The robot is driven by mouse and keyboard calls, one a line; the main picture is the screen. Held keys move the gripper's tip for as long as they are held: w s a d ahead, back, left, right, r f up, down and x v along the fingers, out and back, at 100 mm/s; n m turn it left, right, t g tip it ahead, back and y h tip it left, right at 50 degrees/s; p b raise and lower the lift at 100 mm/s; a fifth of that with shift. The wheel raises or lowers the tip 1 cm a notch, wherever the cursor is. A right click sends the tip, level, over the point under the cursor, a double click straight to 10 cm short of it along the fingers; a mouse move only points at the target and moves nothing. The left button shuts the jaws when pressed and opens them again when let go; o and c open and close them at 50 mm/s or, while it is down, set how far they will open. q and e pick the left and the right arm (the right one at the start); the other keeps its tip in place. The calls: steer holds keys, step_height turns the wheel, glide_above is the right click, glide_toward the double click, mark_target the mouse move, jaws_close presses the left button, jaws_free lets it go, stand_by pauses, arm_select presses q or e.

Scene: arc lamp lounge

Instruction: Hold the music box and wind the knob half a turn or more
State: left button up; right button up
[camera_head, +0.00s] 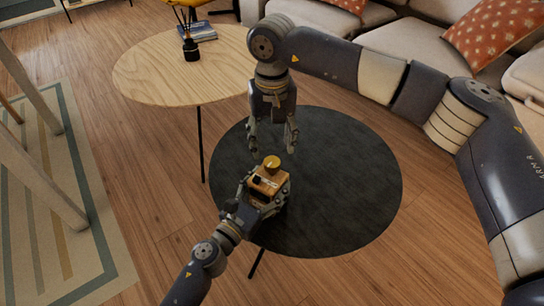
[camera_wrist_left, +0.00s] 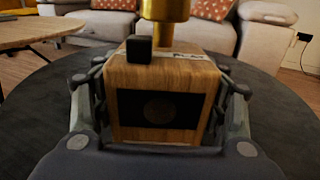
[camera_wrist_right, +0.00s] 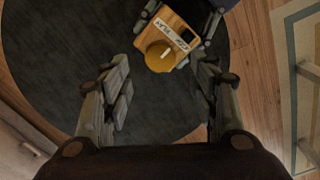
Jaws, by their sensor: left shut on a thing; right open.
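The music box (camera_head: 266,182) is a small wooden cube on the near left part of the black round table (camera_head: 345,190). A gold knob (camera_head: 272,163) stands on its top. My left gripper (camera_head: 264,190) is shut on the box's two sides. In the left wrist view the box (camera_wrist_left: 198,82) shows a dark front panel, a small black block on top and the knob (camera_wrist_left: 165,10), cut off by the frame's top. My right gripper (camera_head: 272,150) is open and empty, pointing down above the knob. In the right wrist view the knob (camera_wrist_right: 160,56) lies beyond the open fingers (camera_wrist_right: 160,85), apart from them.
A light wooden round table (camera_head: 150,75) behind at the left holds a dark vase (camera_head: 190,47) and books (camera_head: 203,31). A sofa (camera_head: 400,40) with patterned cushions stands at the back. The black table's right side is clear.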

mark_target(272, 162)
step_height(272, 162, down, 6)
steer(key=shift+r, duration=0.1)
steer(key=c, duration=1.1)
